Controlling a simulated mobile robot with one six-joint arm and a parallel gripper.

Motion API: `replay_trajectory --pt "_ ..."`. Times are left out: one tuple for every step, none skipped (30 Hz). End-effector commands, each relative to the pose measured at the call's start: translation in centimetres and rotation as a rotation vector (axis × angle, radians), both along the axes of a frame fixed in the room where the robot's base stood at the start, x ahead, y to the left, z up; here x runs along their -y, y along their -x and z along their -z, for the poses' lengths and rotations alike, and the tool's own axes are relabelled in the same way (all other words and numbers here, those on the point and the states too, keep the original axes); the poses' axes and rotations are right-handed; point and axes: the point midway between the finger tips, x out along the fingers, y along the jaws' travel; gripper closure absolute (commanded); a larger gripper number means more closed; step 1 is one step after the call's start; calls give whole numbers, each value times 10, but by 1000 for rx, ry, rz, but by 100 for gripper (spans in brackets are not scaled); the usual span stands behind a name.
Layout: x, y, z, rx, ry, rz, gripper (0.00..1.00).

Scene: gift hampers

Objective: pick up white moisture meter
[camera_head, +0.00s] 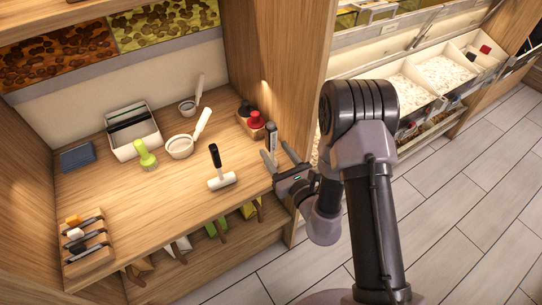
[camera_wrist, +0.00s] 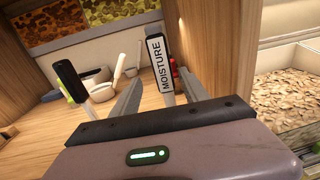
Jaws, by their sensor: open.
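The moisture meter (camera_wrist: 159,62) stands near the right edge of the wooden worktop. In the wrist view it has a white face reading "MOISTURE", dark edges and a pale lower stem. In the head view its dark upper part (camera_head: 271,136) shows just beyond my fingers. My gripper (camera_head: 279,156) is open and empty at the worktop's right edge. In the wrist view the meter appears in the gap between the two fingers (camera_wrist: 160,78), nearer the right one. I cannot tell whether it is within their reach. Its lower end is hidden behind my gripper.
A wooden post (camera_head: 285,80) rises close behind the meter. A holder with red and black-topped items (camera_head: 254,120) stands beside it. A white mallet with a black handle (camera_head: 221,181) lies left of my gripper. A white bowl (camera_head: 180,147) and green-handled tool (camera_head: 146,155) are farther left.

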Motion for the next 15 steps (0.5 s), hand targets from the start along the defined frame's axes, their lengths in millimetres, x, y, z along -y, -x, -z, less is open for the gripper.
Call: replay_trajectory --pt "-5 -8 0 4 0 -3 47" --pt "-7 -12 0 3 2 -2 47" --pt "-9 -16 0 2 0 -2 47" --pt "-10 -18 1 1 0 -1 47" --pt "-11 -20 1 1 0 -1 47" --pt "-13 -24 1 1 0 -1 47" --pt "-14 -28 1 2 0 -1 47" --pt "-17 -34 2 4 0 -2 47" --pt "-20 -42 3 4 0 -1 47" --pt "-21 -48 4 4 0 -1 47" --pt "-23 -54 4 3 -1 0 47" --pt "-27 -60 3 4 0 -1 47" --pt "-29 -64 3 3 1 -1 47" --pt "-31 -67 3 2 0 -1 47" --pt "-32 -69 3 0 0 -1 47"
